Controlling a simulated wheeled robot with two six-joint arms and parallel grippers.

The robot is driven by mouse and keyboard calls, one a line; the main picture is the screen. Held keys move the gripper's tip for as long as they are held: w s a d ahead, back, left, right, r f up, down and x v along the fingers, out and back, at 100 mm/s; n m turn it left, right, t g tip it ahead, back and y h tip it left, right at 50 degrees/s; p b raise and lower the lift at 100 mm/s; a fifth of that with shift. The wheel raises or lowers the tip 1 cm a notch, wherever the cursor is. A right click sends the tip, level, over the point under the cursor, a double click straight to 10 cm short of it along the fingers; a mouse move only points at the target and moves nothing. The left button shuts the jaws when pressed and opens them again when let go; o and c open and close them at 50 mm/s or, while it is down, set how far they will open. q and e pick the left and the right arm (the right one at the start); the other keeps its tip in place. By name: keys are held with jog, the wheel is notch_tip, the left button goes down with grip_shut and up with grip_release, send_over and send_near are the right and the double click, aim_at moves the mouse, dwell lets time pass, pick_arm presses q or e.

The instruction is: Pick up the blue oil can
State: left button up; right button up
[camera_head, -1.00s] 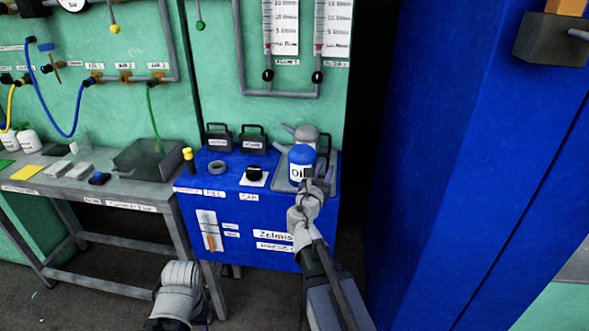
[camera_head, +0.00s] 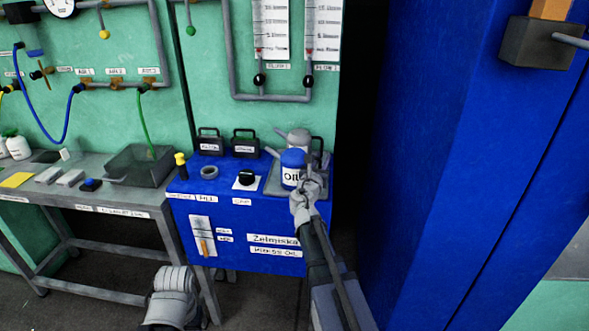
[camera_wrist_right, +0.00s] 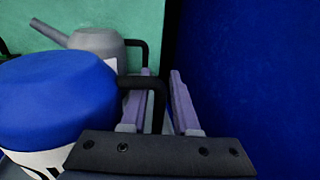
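The blue oil can (camera_head: 292,170) has a blue lid and a white body marked "OIL". It stands upright at the right of the blue bench top. In the right wrist view its blue lid (camera_wrist_right: 60,95) fills the left side, and its black handle (camera_wrist_right: 158,88) reaches toward the fingers. My right gripper (camera_head: 312,180) is at the can's right side. In the wrist view my right gripper (camera_wrist_right: 164,105) is open, with the handle between its fingers and a gap by the right finger. The can's lower part is partly hidden.
A grey spouted can (camera_wrist_right: 95,42) stands behind the blue oil can on a grey tray (camera_head: 274,187). Two dark canisters (camera_head: 245,143) and a black knob (camera_head: 246,177) are on the blue bench (camera_head: 215,182). A tall blue panel (camera_head: 440,150) rises close on the right.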

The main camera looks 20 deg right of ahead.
grip_shut()
dwell(1.4)
